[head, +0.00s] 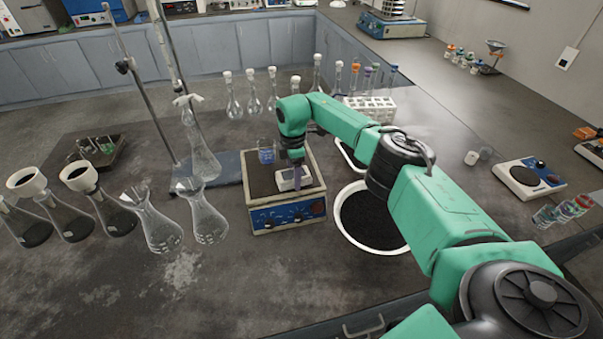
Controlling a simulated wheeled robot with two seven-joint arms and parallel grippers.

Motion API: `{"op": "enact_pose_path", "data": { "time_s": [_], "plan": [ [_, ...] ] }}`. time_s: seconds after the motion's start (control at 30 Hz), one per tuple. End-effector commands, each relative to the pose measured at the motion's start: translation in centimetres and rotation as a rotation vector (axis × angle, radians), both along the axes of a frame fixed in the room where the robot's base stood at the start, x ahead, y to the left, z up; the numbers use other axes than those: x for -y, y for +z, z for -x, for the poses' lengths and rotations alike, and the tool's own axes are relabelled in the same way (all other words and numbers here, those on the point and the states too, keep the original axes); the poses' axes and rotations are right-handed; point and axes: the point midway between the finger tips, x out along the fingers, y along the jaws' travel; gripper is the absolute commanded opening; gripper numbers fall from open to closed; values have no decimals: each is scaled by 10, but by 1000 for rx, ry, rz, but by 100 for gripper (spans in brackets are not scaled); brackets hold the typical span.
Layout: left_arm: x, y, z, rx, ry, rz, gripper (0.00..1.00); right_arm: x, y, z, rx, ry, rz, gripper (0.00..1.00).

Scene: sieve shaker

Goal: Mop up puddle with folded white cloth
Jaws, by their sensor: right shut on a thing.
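My right gripper (296,168) points down over the top of a box-shaped device with a blue front panel (288,215). It is shut on the folded white cloth (293,181), a small pale block at its fingertips. The cloth is at the device's dark top plate; I cannot tell whether it touches the plate. I cannot make out a puddle; the gripper and cloth hide part of the plate. My left gripper is out of view.
A small blue-tinted beaker (266,152) stands at the plate's back left. Glass flasks (160,222) stand to the left, near a retort stand (150,100). A white-rimmed basin of dark grains (370,216) lies right. The front-left bench is clear.

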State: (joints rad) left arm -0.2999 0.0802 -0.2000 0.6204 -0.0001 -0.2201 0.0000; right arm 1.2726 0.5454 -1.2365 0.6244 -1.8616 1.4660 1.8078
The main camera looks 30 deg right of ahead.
Motion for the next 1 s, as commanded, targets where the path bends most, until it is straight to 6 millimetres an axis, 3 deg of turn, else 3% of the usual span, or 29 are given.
{"op": "enact_pose_path", "data": {
  "time_s": [0.17,0.53,1.0],
  "plan": [
    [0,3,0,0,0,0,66,2,0,1,-2,-1,2,13],
    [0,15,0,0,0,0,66,32,2,9,-1,-1,1,13],
    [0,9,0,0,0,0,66,-2,-2,0,0,0,1,13]
  ]
}}
